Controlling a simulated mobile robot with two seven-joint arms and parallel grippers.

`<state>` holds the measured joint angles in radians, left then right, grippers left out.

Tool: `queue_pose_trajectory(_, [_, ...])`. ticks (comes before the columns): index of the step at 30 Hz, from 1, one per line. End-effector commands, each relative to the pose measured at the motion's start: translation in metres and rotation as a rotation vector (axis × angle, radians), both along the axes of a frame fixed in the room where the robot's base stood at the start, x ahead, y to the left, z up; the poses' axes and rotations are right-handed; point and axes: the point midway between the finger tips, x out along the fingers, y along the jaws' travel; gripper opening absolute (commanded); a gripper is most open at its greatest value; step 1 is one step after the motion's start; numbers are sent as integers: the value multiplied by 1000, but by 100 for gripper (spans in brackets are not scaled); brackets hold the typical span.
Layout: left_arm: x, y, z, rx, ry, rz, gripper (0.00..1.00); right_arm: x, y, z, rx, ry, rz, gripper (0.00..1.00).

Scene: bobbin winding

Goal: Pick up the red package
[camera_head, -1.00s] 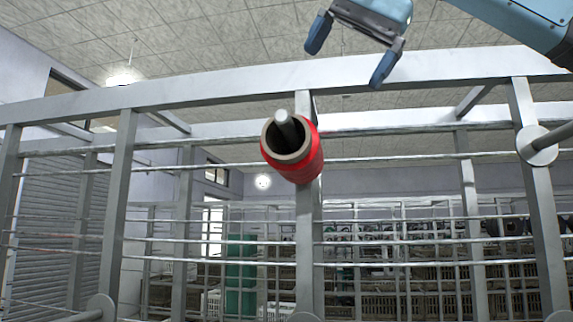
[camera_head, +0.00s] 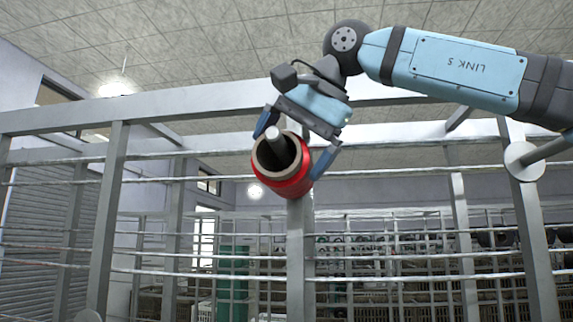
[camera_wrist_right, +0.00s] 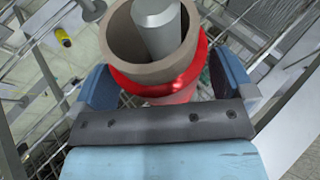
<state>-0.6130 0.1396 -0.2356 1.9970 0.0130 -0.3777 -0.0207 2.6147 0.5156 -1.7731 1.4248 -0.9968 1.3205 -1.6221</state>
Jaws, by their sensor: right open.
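The red package (camera_head: 290,182) is a red bobbin wound on a grey-brown tube. It hangs on a metal peg (camera_head: 272,134) that runs through the tube's hollow and sticks out toward me. My right gripper (camera_head: 295,150) comes from above, open, with one blue finger on each side of the package's upper part. In the right wrist view the red package (camera_wrist_right: 190,82) lies between the two blue fingers, and gaps show beside it. Whether either finger touches it I cannot tell. My left gripper is not in view.
A grey metal rack with upright posts (camera_head: 106,200) and thin horizontal rods surrounds the package. Another peg with a round disc (camera_head: 524,160) is at the right.

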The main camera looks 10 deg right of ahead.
Motion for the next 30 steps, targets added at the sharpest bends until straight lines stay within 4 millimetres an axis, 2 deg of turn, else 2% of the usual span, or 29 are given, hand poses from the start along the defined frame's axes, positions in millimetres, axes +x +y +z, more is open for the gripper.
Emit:
queue_pose_trajectory(3, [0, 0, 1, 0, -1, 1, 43, 5, 3, -7, 0, 1, 0, 100])
queue_pose_trajectory(10, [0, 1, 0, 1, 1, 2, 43, 6, 3, -7, 1, 1, 0, 98])
queue_pose_trajectory(15, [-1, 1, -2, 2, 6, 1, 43, 6, 3, -7, 1, 0, -1, 61])
queue_pose_trajectory(23, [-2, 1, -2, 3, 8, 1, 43, 6, 3, -6, 1, 0, 0, 61])
queue_pose_trajectory(29, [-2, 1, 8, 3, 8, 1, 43, 6, 3, 2, 2, 1, 2, 61])
queue_pose_trajectory(30, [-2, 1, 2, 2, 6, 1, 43, 0, 6, -2, 1, -1, 3, 61])
